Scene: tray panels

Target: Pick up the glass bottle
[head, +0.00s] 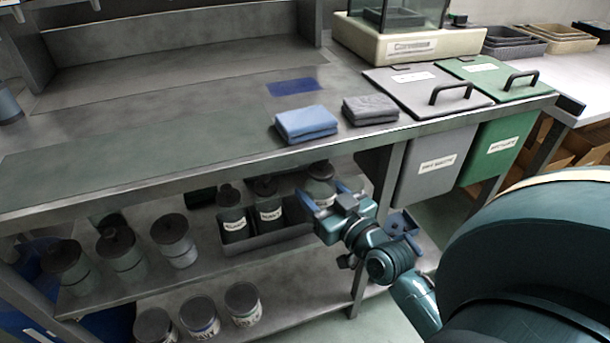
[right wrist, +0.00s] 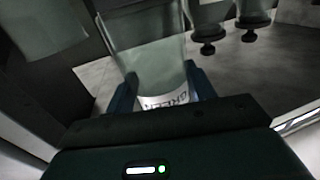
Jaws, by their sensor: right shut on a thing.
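A glass bottle with a dark cap (head: 320,172) stands at the right end of the tray on the upper shelf under the bench. My right gripper (head: 325,200) reaches in at this bottle from the right. In the right wrist view my right gripper (right wrist: 163,92) has one blue finger on each side of the pale, see-through bottle (right wrist: 155,60) and is shut on it. A white label on the bottle reads something like GREEN. I cannot tell whether the bottle is lifted. My left gripper is not in view.
Two labelled bottles (head: 234,215) stand in the same grey tray (head: 262,240), left of the held one. Several capped jars (head: 175,242) and lower cans (head: 243,300) stand on the shelves. The bench edge (head: 200,178) runs above. Grey (head: 430,165) and green (head: 495,148) bins hang right.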

